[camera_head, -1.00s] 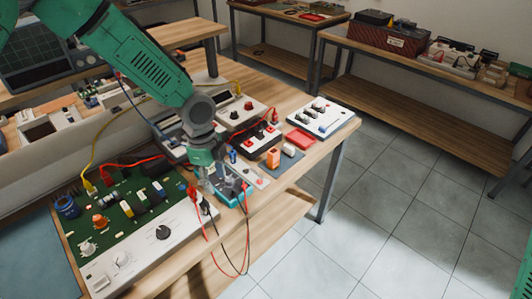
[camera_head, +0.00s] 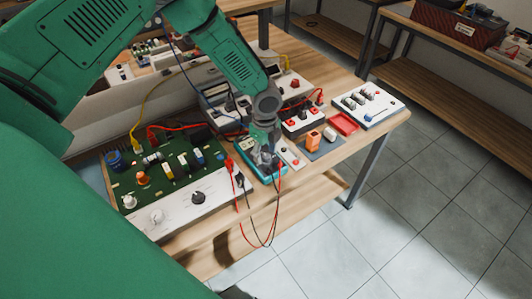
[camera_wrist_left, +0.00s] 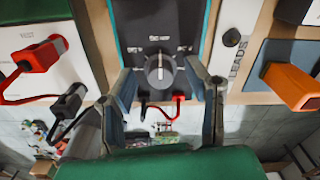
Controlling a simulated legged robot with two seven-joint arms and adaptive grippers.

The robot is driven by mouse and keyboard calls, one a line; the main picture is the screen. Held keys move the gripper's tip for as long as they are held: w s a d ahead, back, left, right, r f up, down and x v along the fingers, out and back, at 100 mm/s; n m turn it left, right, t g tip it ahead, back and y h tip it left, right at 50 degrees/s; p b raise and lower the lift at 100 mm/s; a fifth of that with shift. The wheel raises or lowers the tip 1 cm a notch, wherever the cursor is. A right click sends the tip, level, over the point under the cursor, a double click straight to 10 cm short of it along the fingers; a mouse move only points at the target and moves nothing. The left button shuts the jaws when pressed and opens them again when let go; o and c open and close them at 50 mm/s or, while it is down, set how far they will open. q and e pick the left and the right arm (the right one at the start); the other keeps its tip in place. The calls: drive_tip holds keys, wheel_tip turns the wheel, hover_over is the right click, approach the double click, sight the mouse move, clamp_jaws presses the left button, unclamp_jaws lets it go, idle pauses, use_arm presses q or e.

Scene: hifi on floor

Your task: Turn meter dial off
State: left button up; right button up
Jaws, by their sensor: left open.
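The meter (camera_head: 258,166) is a teal-edged device lying on the wooden workbench (camera_head: 330,150), partly hidden by my left gripper in the head view. In the left wrist view its dark face carries a round grey dial (camera_wrist_left: 160,70) with a light pointer line, close to upright in the picture. My left gripper (camera_head: 266,160) is over the meter. In the left wrist view its two open fingers (camera_wrist_left: 166,90) stand on either side of the dial, with visible space between them and the dial. A red and a black lead plug into the meter below the dial. My right gripper does not show.
A green circuit board (camera_head: 170,172) with a white knob panel (camera_head: 180,212) lies left of the meter. Red plugs (camera_wrist_left: 35,60) and an orange block (camera_wrist_left: 290,85) flank it in the wrist view. Looped leads (camera_head: 265,238) hang over the bench's front edge.

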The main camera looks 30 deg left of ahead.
use_arm(q)
drive_tip(key=shift+f, duration=0.6)
drive_tip(key=shift+d, duration=0.2)
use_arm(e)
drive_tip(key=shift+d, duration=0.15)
use_arm(q)
drive_tip(key=shift+d, duration=0.1)
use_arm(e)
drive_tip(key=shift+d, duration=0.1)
use_arm(q)
clamp_jaws()
